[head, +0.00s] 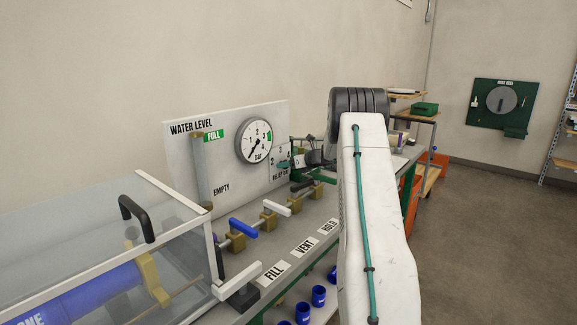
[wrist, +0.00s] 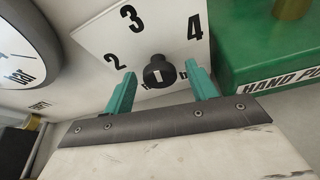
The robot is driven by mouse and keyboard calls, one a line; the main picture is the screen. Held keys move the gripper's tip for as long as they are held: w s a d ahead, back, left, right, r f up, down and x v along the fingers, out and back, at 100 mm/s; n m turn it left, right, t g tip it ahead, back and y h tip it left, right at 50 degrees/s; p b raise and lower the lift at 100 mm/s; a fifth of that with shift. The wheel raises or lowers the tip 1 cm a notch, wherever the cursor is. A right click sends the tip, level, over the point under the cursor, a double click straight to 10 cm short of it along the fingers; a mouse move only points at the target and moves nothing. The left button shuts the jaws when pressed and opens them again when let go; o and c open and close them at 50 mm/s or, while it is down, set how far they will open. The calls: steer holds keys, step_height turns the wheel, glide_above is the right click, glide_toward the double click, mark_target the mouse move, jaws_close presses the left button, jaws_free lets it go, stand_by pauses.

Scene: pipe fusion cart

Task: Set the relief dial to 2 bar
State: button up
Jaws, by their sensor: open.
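The relief dial is a small black knob (wrist: 159,68) with a white mark, on a white plate (wrist: 92,35) printed 2, 3 and 4. Which number its mark points at is unclear. My gripper (wrist: 161,76) is open, its teal fingers to the left and right of the knob with gaps on both sides. Lettering below the knob is partly hidden. In the head view my gripper (head: 287,164) is in front of the small dial plate (head: 272,157), hiding much of it.
A round pressure gauge (head: 254,141) is on the water level panel (head: 181,150) left of the dial. A green hand pump block (wrist: 262,40) is close to the right finger. Valves with a blue handle (head: 243,228) and a white handle (head: 276,207) line the bench.

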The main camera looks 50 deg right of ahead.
steer(key=c, duration=1)
steer(key=shift+a+f+n+t+h, duration=0.1)
steer(key=shift+n+t+h, duration=0.2)
steer(key=shift+n+h, duration=1.05)
steer(key=shift+a+f+n+t+h, duration=0.1)
steer(key=shift+n+t+h, duration=0.4)
steer(key=shift+n, duration=1.4)
steer(key=shift+a+f+n+t+h, duration=0.1)
steer(key=shift+n+h, duration=1.15)
steer(key=shift+n, duration=0.4)
